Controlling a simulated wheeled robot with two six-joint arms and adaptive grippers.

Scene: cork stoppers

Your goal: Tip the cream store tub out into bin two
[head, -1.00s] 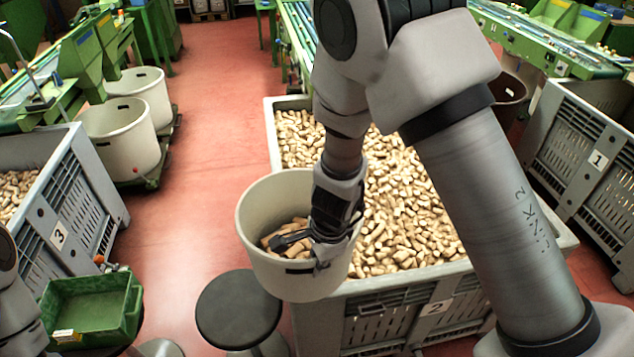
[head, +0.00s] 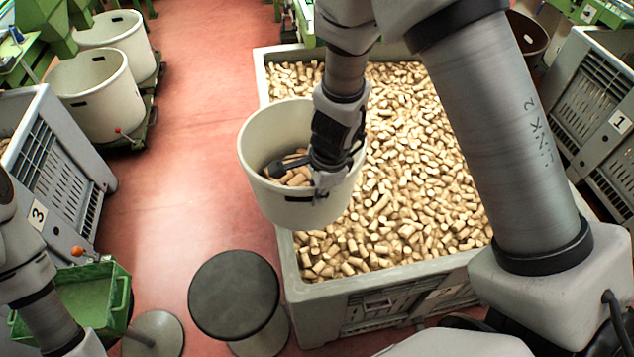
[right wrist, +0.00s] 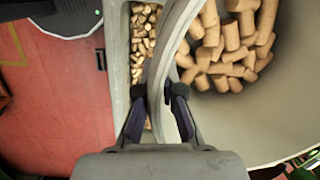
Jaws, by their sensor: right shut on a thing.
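The cream store tub (head: 300,208) hangs in the head view over the left side of bin two, with corks (head: 298,178) low inside it. It looks roughly upright. My right gripper (head: 325,180) is shut on the tub's rim. In the right wrist view the fingers (right wrist: 168,92) pinch the rim, with the tub's pale inside wall (right wrist: 275,110) and corks (right wrist: 228,45) to the right. Bin two (head: 400,270) is a grey crate full of loose corks. Its label is hard to read now. My left arm shows at lower left, but its gripper is out of view.
A dark round stool (head: 235,293) stands before bin two's left corner. A green tub (head: 95,300) is at lower left. Bin three (head: 60,165) is left, bin one (head: 600,120) right. Two cream tubs (head: 98,97) stand at upper left. Red floor is clear between.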

